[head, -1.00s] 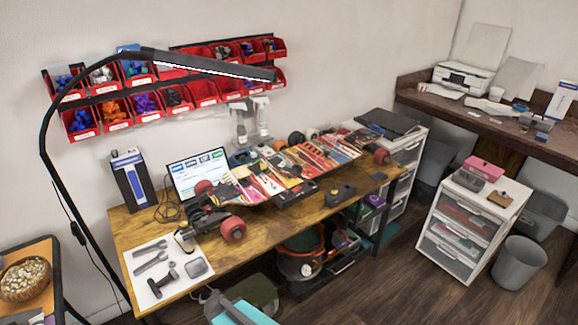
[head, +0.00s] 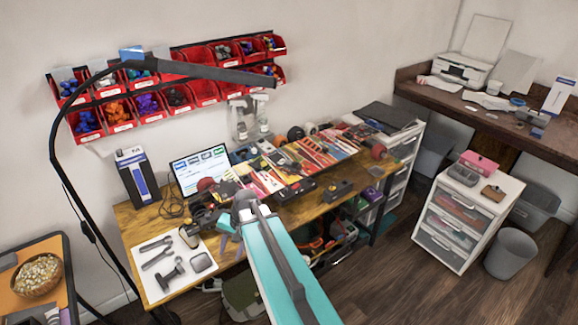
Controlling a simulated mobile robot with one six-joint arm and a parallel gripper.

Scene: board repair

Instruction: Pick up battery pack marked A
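My teal and grey arm reaches up from the bottom over the wooden workbench (head: 128,217). My gripper (head: 228,226) is small at its far end, over the front of the bench beside the skateboard; whether its fingers are open is too small to tell. A small dark block (head: 338,189) lies on the bench at the front, right of my arm and apart from it. It may be a battery pack, but no letter A is readable on it.
A white mat (head: 150,286) with tools lies at the bench's left end, near a laptop (head: 200,172). A black lamp arm (head: 190,71) crosses before the red wall bins (head: 87,122). A white drawer unit (head: 468,216) and a bin (head: 511,254) stand right, with open floor before them.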

